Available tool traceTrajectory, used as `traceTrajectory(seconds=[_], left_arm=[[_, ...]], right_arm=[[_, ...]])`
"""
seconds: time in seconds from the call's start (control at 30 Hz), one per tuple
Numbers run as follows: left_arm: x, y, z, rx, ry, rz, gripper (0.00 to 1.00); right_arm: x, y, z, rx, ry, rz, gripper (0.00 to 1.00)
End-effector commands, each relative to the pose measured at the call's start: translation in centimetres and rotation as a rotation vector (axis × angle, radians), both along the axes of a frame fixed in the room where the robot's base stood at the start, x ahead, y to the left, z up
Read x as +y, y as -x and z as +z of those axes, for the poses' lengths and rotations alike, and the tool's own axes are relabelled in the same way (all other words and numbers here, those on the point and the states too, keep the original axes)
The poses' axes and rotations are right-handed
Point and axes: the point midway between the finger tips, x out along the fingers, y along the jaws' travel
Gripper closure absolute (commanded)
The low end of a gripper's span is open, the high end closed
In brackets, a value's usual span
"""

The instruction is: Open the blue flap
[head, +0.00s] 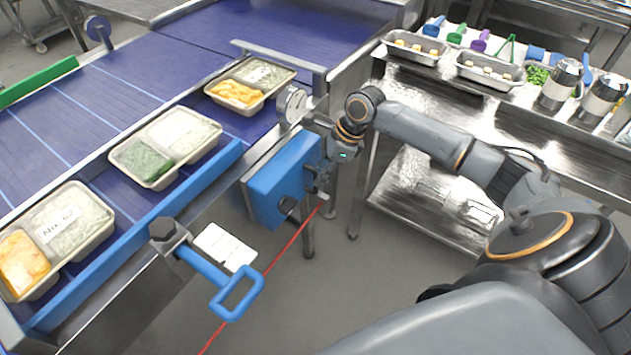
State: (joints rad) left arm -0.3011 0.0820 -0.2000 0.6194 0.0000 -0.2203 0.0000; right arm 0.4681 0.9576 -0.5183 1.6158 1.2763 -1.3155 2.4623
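A blue box-like panel (280,185), which I take to be the blue flap, sits at the side of the conveyor near its middle. A dark round knob shows at its lower edge. It looks upright, and I cannot tell whether it is open. My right gripper (319,186) is beside the panel's right edge, very close to it. Its fingers are small and dark here, so contact and opening cannot be made out. My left gripper is not in view.
Food trays (166,146) stand on the blue conveyor (60,130). A blue loop handle (237,293) juts out from the conveyor frame. A steel table (445,115) with pans and canisters is at the right. A red line crosses the open floor (330,285).

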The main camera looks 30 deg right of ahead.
Motion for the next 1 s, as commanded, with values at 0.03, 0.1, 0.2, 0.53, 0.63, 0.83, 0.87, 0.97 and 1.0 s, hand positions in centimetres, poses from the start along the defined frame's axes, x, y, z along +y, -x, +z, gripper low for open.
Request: traceTrajectory(seconds=[0.03, 0.1, 0.2, 0.53, 0.63, 0.83, 0.87, 0.97, 1.0], left_arm=[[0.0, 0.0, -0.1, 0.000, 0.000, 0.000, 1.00], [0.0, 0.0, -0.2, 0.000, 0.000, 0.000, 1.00], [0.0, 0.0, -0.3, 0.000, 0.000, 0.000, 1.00], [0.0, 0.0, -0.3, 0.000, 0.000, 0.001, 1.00], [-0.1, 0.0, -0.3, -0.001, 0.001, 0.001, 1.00], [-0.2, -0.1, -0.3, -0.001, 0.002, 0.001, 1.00], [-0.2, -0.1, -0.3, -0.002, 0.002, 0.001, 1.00], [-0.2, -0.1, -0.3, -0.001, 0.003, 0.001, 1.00], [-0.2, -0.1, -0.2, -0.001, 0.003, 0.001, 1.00]], right_arm=[[0.4, -0.2, -0.9, 0.001, -0.002, 0.000, 0.78], [0.7, -0.4, -1.9, -0.001, -0.001, 0.000, 0.78], [1.0, -0.7, -2.8, -0.001, -0.001, 0.000, 0.78], [1.2, -0.9, -3.6, -0.002, 0.001, 0.001, 0.78], [1.2, -0.9, -3.6, -0.002, 0.001, 0.001, 0.80], [1.2, -0.9, -3.6, -0.002, 0.001, 0.000, 1.00], [1.2, -0.9, -3.6, -0.002, 0.001, 0.000, 1.00], [1.2, -0.8, -3.6, -0.002, 0.001, 0.000, 1.00], [1.2, -0.8, -3.6, -0.002, 0.001, 0.000, 1.00]])
